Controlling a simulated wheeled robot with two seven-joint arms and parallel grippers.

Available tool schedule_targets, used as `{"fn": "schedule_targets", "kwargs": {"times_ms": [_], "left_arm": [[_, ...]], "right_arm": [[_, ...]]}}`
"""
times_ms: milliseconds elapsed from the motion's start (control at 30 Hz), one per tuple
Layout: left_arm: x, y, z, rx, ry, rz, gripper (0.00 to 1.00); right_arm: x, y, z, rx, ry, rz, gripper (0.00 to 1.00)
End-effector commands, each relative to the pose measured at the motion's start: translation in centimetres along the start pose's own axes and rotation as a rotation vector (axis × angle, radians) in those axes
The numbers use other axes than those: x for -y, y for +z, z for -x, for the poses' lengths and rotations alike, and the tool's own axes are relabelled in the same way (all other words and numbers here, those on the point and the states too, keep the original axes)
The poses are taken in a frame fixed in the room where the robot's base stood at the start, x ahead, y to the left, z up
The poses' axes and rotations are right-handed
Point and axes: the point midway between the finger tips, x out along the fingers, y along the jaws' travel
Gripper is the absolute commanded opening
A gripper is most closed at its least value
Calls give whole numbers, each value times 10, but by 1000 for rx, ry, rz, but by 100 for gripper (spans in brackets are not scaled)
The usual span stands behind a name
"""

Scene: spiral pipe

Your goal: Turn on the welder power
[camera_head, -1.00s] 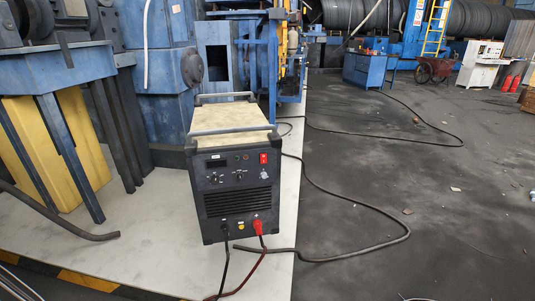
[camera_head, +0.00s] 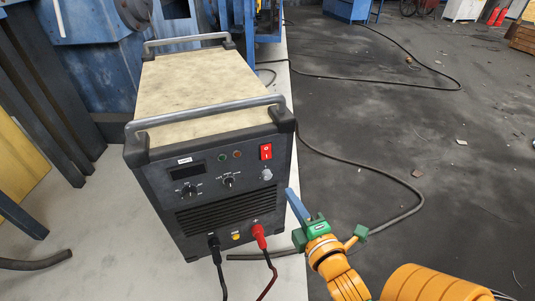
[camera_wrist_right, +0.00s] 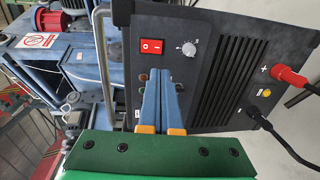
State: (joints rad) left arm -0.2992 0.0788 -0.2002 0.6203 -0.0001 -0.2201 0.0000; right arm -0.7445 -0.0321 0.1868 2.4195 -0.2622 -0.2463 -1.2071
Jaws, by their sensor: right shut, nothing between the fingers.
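The welder (camera_head: 215,150) is a dark box with a pale top and metal handle bars, standing on the light floor plate in the head view. Its red power switch (camera_head: 266,152) is at the upper right of the front panel. The switch also shows in the right wrist view (camera_wrist_right: 152,46), marked with O and I. My right gripper (camera_head: 291,192) is shut and empty, in front of the panel's right edge, lower than the switch in the head view. In the right wrist view its blue fingers (camera_wrist_right: 158,72) point at the panel, below the switch in the picture. My left gripper is not in view.
Red and black plugs (camera_head: 259,233) with cables leave the panel's bottom. A dark cable (camera_head: 385,210) lies on the grey floor at right. Blue machinery (camera_head: 95,60) stands behind and left of the welder. The floor at right is mostly open.

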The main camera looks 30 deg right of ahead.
Motion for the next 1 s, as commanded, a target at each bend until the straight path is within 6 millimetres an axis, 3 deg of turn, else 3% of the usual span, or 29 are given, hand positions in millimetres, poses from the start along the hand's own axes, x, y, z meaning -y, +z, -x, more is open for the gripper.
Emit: {"fn": "schedule_targets", "kwargs": {"times_ms": [367,800,1000], "left_arm": [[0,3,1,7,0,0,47],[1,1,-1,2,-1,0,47],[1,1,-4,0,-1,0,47]], "right_arm": [[-1,0,-7,0,2,-2,0],[0,0,-98,0,2,-3,0],[1,0,-129,0,0,-3,0]]}}
